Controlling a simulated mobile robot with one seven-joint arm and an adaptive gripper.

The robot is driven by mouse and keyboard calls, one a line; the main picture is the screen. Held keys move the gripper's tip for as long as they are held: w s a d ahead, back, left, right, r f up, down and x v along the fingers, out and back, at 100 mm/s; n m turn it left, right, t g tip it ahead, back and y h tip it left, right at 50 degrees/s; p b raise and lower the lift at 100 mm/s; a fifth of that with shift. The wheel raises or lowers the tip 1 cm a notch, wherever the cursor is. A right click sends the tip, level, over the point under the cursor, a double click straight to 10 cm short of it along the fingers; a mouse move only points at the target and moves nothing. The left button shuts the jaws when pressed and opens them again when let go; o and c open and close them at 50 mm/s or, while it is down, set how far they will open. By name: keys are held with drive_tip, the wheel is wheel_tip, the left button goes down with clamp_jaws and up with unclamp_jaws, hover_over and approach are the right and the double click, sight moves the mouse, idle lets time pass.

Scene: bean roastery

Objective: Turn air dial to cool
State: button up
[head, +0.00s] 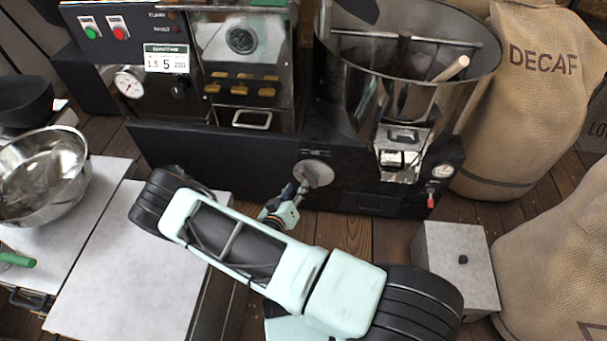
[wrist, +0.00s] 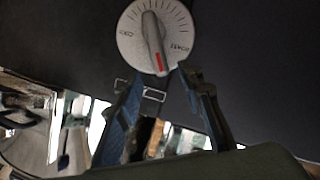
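The air dial (head: 315,173) is a round silver disc on the black lower front of the roaster. In the wrist view the dial (wrist: 133,42) has tick marks, a small label on each side, and a raised grey bar. The bar's red-marked end points down, slightly right, between the labels. The labels are small and hard to read. My gripper (wrist: 161,78) is open and empty, its dark fingers spread just below the bar's red end. I cannot tell if the right fingertip touches the dial. In the head view my gripper (head: 297,193) is just below and left of the dial.
The steel cooling drum (head: 350,105) stands right of the dial, with a chute and a red-handled part below. A grey box (head: 455,265) stands on the floor at right. A grey table (head: 130,270) and steel bowl (head: 40,180) are at left. Burlap sacks (head: 530,100) line the right.

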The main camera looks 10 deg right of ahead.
sight(304, 176)
drive_tip(key=b+x, duration=0.2)
drive_tip(key=x, duration=0.6)
drive_tip(key=shift+w+d+f+b, duration=0.2)
drive_tip(key=shift+w+d+b, duration=0.05)
drive_tip(key=shift+w+b, duration=0.1)
drive_tip(key=shift+w+d, duration=0.2)
drive_tip(key=shift+w, duration=0.2)
clamp_jaws()
